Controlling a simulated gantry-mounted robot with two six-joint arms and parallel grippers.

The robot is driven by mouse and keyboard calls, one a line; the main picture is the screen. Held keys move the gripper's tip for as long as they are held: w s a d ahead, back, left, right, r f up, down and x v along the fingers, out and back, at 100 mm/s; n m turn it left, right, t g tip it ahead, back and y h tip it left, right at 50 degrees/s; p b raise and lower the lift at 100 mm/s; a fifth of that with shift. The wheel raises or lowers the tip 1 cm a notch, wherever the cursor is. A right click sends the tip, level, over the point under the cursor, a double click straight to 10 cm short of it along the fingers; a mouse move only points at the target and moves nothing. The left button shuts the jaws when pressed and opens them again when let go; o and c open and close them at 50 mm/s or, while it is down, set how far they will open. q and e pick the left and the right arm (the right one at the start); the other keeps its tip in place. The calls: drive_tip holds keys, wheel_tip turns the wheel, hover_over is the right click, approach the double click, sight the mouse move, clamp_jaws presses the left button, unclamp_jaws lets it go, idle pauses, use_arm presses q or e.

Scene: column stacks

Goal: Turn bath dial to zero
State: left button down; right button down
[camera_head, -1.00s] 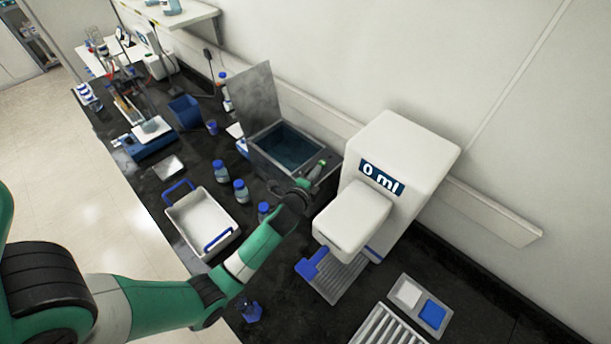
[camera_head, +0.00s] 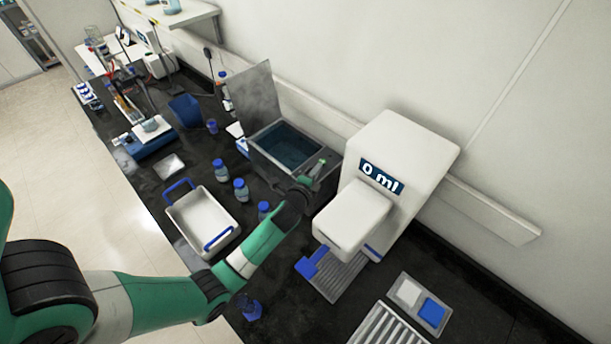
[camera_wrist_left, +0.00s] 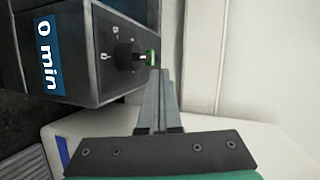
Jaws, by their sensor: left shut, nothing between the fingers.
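The water bath (camera_head: 262,153) is a dark grey open box with bluish water and a raised lid, at the middle of the head view. My left gripper (camera_head: 321,163) is at the bath's right end. Its fingers (camera_wrist_left: 159,73) are shut and empty, with tips close beside the green end of the dial. I cannot tell whether they touch. My right gripper is not in view.
A white dispenser (camera_head: 408,150) reading "0 ml" stands close to the right of my left gripper. Blue-capped bottles (camera_head: 221,171) and a white tray with blue handles (camera_head: 201,208) are to the left. The wall is behind the bench.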

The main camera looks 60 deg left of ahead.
use_arm(q)
drive_tip(key=shift+s+a+p, duration=0.45)
drive_tip(key=shift+s+p, duration=0.2)
drive_tip(key=shift+p, duration=0.05)
drive_tip(key=p+v, duration=0.1)
drive_tip(key=v, duration=1)
drive_tip(key=shift+s+d, duration=0.2)
drive_tip(key=shift+d, duration=0.05)
drive_tip(key=shift+r, duration=0.2)
